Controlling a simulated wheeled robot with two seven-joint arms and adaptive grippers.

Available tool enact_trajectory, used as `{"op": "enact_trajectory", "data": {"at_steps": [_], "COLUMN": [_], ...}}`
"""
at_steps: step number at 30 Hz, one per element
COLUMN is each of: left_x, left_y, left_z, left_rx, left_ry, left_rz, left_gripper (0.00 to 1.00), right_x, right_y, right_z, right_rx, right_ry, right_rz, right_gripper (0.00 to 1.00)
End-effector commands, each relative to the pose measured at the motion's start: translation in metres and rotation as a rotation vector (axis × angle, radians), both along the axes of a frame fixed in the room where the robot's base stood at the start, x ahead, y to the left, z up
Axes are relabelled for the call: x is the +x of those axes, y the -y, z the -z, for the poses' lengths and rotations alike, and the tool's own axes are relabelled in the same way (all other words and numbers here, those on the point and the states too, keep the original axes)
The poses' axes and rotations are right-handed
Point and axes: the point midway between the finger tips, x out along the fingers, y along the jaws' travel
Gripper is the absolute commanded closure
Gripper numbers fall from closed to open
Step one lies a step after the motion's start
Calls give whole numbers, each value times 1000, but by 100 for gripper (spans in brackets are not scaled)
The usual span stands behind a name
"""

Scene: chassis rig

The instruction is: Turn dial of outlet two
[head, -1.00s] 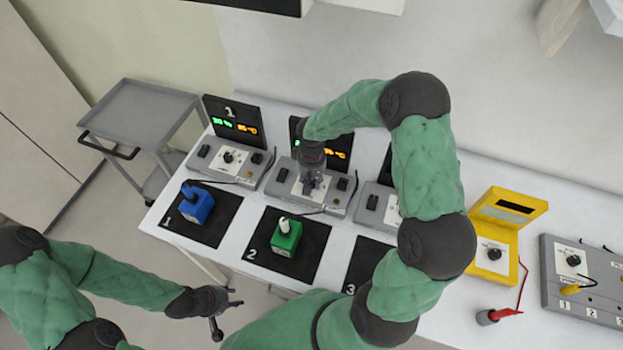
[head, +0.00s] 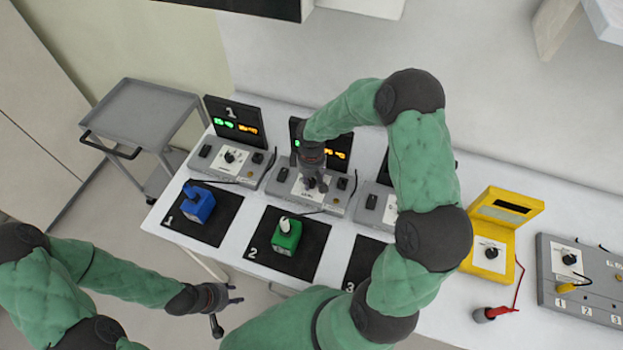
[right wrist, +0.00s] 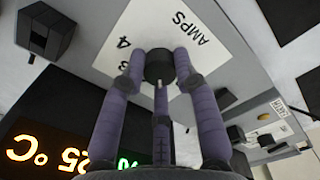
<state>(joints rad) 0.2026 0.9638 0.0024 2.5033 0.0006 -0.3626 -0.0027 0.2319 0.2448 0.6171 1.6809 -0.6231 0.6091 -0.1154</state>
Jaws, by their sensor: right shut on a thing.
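The outlet two unit (head: 281,188) is a grey box in the middle of the bench, with its dark display (head: 346,146) behind it partly hidden by my right arm. My right gripper (head: 314,184) points down onto the unit's white dial plate. In the right wrist view its purple fingers close around the black dial knob (right wrist: 159,66), on a plate (right wrist: 203,30) marked AMPS with the figures 3 and 4. The dial's pointer is hard to make out. My left gripper (head: 230,300) is empty with fingers spread, in front of the bench, apart from everything.
Outlet one (head: 226,161) stands to the left, and another outlet is partly hidden by my right arm. A blue block (head: 199,206) and a green block (head: 287,236) sit on numbered black mats. A yellow meter (head: 490,250) and grey panel (head: 577,285) stand right. A grey cart (head: 140,110) is beside the bench.

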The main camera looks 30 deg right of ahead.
Motion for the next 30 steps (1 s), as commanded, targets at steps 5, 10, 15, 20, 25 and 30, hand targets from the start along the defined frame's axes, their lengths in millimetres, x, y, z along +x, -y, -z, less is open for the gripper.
{"op": "enact_trajectory", "data": {"at_steps": [5,10,15,20,25,30], "left_x": [0,0,0,0,0,0], "left_y": [0,0,0,0,0,0], "left_z": [0,0,0,0,0,0], "left_rx": [0,0,0,0,0,0], "left_ry": [0,0,0,0,0,0], "left_rz": [0,0,0,0,0,0], "left_gripper": [60,60,60,60,60,60], "right_x": [0,0,0,0,1,2], "right_y": [0,0,0,0,0,0], "right_z": [0,0,0,0,-8,-35], "right_rx": [0,0,0,0,-1,0], "right_ry": [1,1,1,1,4,7], "right_rz": [-1,0,0,0,2,1], "right_gripper": [100,58,46,46,46,46]}}
